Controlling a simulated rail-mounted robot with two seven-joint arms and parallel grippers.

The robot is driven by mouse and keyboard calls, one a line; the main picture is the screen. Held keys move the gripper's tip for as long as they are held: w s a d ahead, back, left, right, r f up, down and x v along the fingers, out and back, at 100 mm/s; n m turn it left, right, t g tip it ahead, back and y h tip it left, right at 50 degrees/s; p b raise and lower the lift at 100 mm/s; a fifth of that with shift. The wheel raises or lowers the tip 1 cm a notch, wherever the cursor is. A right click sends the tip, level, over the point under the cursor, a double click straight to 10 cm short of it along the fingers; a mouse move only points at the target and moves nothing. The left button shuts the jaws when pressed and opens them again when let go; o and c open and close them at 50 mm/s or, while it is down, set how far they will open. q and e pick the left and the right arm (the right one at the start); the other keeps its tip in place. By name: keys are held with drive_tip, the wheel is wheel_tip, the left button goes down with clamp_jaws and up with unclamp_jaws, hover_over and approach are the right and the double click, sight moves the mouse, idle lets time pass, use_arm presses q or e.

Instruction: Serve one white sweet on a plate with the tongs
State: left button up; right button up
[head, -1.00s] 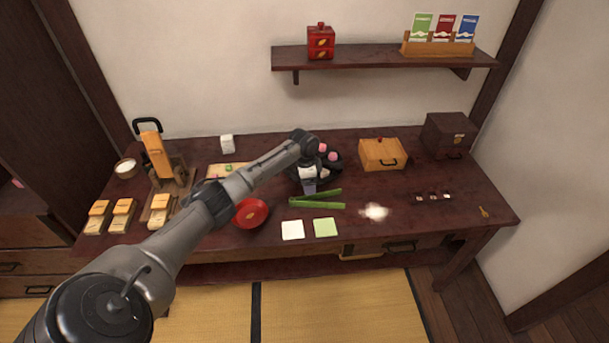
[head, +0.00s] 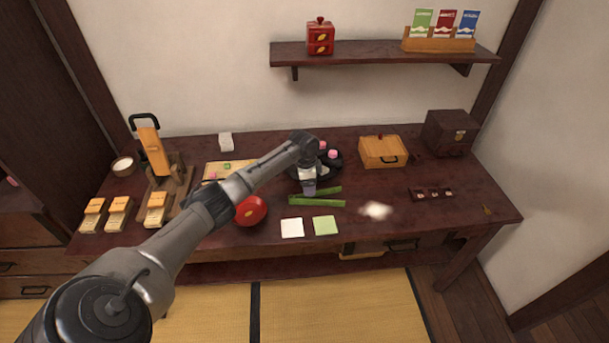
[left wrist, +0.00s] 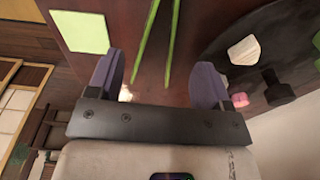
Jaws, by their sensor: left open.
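The green tongs (head: 325,203) lie on the dark table with their two arms spread. My left gripper (head: 309,191) is open above them. In the left wrist view the tongs (left wrist: 174,45) show beyond and between the fingers of my left gripper (left wrist: 160,82), not gripped. The black round tray (head: 336,172) behind the gripper holds pink sweets (head: 333,154) and others, partly hidden by my arm. A white sweet (left wrist: 244,50) and a dark sweet (left wrist: 275,88) show on it in the wrist view. My right gripper is not in view.
White (head: 292,228) and green (head: 325,225) paper squares lie at the front edge. A bright spot (head: 376,210) is right of the tongs. A wooden box (head: 382,152) stands behind right, a small dark tray (head: 431,195) at right. Wooden blocks stand at left.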

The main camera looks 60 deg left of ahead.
use_arm(q)
wheel_tip(320, 180, down, 4)
drive_tip(key=b, duration=0.3)
drive_tip(key=shift+w+r, duration=0.1)
drive_tip(key=shift+r, duration=0.15)
drive_tip(key=shift+w+d+f+b, duration=0.1)
drive_tip(key=shift+f+b, duration=0.2)
drive_tip(key=shift+f, duration=0.6)
drive_tip(key=shift+w+d+f+b, duration=0.1)
drive_tip(key=shift+f+b, duration=0.2)
drive_tip(key=shift+f, duration=0.6)
drive_tip(key=c, duration=0.7)
wheel_tip(320, 180, up, 12)
drive_tip(key=p, duration=1.3)
